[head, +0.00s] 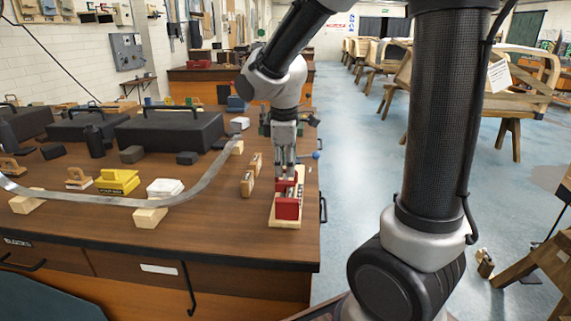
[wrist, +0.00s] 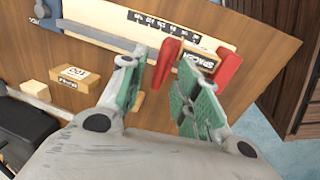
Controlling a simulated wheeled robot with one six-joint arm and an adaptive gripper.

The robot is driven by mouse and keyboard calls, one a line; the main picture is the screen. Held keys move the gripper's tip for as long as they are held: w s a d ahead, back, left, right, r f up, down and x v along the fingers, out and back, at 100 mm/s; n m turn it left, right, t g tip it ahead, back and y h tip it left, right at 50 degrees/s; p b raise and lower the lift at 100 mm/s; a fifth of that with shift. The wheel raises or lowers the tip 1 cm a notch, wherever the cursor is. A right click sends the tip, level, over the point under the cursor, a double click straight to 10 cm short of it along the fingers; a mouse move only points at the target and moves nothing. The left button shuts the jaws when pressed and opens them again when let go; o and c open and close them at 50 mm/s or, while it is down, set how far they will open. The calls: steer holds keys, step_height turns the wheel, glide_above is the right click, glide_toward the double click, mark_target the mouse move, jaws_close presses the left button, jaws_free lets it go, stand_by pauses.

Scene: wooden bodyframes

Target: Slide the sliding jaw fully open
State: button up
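A small red vise (head: 288,209) sits on a pale wooden board (head: 284,224) near the right end of the bench. In the wrist view, one red jaw (wrist: 167,64) shows between my finger pads, and another red jaw (wrist: 229,68) is to the right. A block marked SPACER (wrist: 202,60) lies between the jaws. The frames do not show which jaw slides. My gripper (head: 285,174) points down over the vise; in the wrist view, its green-padded fingers (wrist: 160,72) are apart. Whether a pad touches the jaw cannot be told.
Small wooden blocks (head: 248,183) stand left of the vise; one marked block (wrist: 73,76) shows in the wrist view. A curved metal strip (head: 100,199) and black cases (head: 170,132) lie farther left. The bench's right edge is close to the vise, with open floor beyond.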

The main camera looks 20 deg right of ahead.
steer(key=shift+f, duration=0.1)
jaws_close()
steer(key=w+d, duration=0.4)
steer(key=w, duration=0.3)
jaws_free()
steer(key=shift+s, duration=0.1)
